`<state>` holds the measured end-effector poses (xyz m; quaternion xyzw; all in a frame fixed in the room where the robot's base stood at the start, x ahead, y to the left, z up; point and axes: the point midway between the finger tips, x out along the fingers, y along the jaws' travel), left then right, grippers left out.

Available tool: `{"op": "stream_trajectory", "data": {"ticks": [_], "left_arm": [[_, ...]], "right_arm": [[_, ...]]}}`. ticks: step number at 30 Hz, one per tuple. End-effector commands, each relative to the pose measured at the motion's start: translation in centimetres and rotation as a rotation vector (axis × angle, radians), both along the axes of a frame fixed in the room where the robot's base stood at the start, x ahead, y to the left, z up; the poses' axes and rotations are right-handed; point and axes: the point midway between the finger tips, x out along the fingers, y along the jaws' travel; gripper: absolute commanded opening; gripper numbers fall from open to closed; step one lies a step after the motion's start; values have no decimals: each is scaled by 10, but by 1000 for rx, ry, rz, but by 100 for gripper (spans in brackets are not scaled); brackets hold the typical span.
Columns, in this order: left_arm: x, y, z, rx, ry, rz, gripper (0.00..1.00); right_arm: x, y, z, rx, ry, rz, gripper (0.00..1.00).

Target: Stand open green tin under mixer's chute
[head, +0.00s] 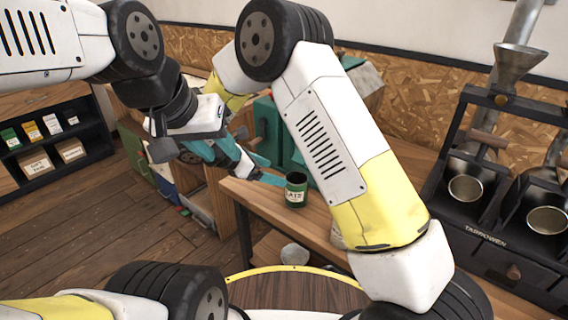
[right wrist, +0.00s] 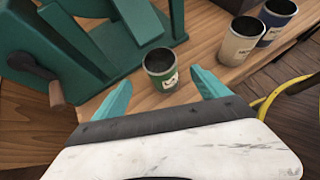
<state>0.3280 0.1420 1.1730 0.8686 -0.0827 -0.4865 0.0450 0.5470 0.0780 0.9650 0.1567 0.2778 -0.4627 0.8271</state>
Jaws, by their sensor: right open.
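The open green tin (head: 296,190) stands upright on the wooden bench, its dark inside showing; the right wrist view shows it too (right wrist: 161,70). My right gripper (head: 275,172) is open, its teal fingers on either side of the tin in the right wrist view (right wrist: 160,80), with gaps showing. A green machine (head: 268,128), apparently the mixer, stands behind the tin, partly hidden by my right arm. In the right wrist view its sloping green trough (right wrist: 137,18), probably the chute, ends just beyond the tin. My left gripper (head: 203,150) is left of the bench; its fingertips overlap other parts.
A cream tin (right wrist: 240,38) and a blue tin (right wrist: 276,20) stand further along the bench. The machine's dark crank handle (right wrist: 40,76) sticks out at left. A black machine with metal cups (head: 466,188) is at right. A shelf (head: 50,145) stands far left.

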Motion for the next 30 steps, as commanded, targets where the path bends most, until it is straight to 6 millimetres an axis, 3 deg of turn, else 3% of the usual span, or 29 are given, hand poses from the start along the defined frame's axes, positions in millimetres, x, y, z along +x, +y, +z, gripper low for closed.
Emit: {"op": "stream_trajectory", "data": {"ticks": [4,7,10,14,21,30], "left_arm": [[0,0,0,0,0,0,36],[0,0,0,0,0,0,36],[0,0,0,0,0,0,36],[0,0,0,0,0,0,36],[0,0,0,0,0,0,36],[0,0,0,0,0,0,36]], "right_arm": [[-3,4,4,2,1,-1,85],[-3,-5,12,29,-7,-33,85],[-7,-28,34,110,-28,-124,85],[-23,-76,73,288,-77,-328,85],[-80,-154,133,666,-209,-758,85],[-162,-207,181,1162,-430,-1281,85]]}}
